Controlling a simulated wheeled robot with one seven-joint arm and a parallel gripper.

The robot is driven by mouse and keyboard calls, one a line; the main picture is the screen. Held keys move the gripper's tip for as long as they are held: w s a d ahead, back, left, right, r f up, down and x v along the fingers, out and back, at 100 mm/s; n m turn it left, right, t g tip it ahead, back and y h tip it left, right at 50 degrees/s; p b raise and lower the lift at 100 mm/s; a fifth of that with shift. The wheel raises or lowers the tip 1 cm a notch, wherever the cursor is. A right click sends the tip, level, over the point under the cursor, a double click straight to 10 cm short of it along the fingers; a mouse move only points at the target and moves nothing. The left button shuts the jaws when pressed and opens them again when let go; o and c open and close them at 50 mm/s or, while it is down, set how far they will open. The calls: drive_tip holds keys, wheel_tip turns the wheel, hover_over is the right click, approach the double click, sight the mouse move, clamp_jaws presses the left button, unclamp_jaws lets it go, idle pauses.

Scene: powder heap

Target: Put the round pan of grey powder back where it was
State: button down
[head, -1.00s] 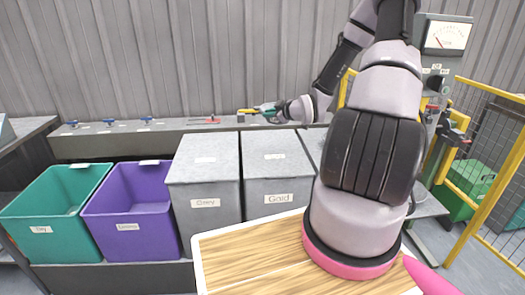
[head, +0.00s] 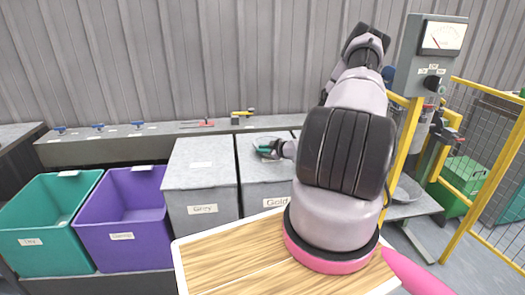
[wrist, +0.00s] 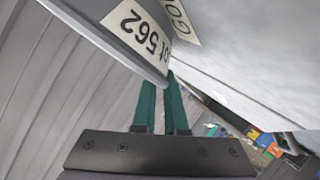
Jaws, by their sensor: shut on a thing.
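The round grey pan (head: 275,139) shows as a pale disc at the lid of the grey bin labelled Gold (head: 254,190). Whether it rests on the lid or hangs just above it, I cannot tell. My gripper (head: 264,151) has green fingers and is at the pan's near side. In the wrist view my fingers (wrist: 162,102) are close together, shut on the edge of a grey labelled wall (wrist: 95,10), which I take to be the pan. A label on it reads "562". The powder cannot be made out.
A grey bin labelled Grey (head: 203,210) stands left of the Gold bin, then a purple bin (head: 122,236) and a teal bin (head: 32,242), both open. Another round pan (head: 408,190) is by the gauge post at right. A wooden board (head: 225,250) lies in front. Yellow rails (head: 490,175) stand right.

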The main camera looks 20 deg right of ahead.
drive_tip(key=shift+f, duration=0.1)
drive_tip(key=c, duration=1)
unclamp_jaws()
drive_tip(key=shift+o, duration=0.2)
